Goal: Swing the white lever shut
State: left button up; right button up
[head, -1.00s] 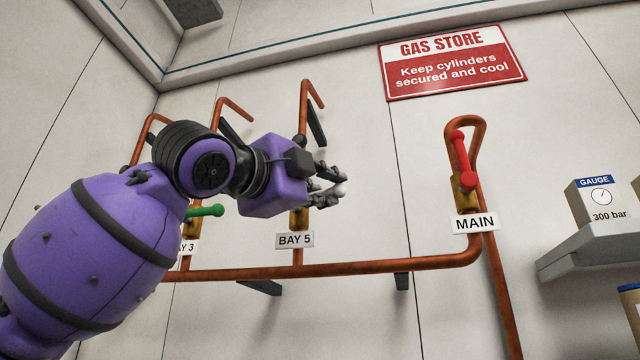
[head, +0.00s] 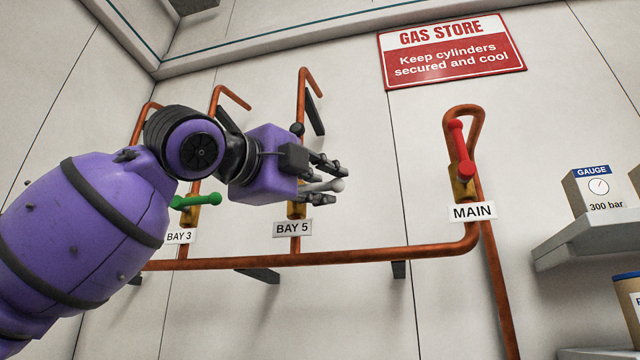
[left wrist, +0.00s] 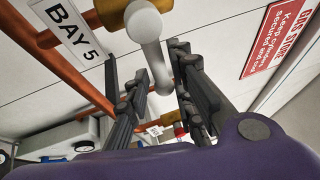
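The white lever (head: 326,186) is on the brass valve (head: 297,210) of the BAY 5 pipe. It sticks out sideways to the right, across the line of the upright pipe, with its round knob at the right end. My left gripper (head: 327,181) is at this valve with its fingers spread, one above and one below the lever. In the left wrist view the lever (left wrist: 152,50) lies between the two open fingers, with gaps beside it. The gripper hides part of the valve and the lever's inner end. My right gripper is in neither view.
A green lever (head: 197,201) on the BAY 3 valve is close below my left arm. A red lever (head: 459,145) lies along the MAIN pipe to the right. A copper pipe (head: 350,257) runs across below. The wall between BAY 5 and MAIN is clear.

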pick_arm(q)
jog(key=shift+o, duration=0.8)
jog(key=shift+f, duration=0.15)
jog(key=v, duration=1.1)
jog(key=shift+s+a, duration=0.25)
jog(key=shift+s, duration=0.1)
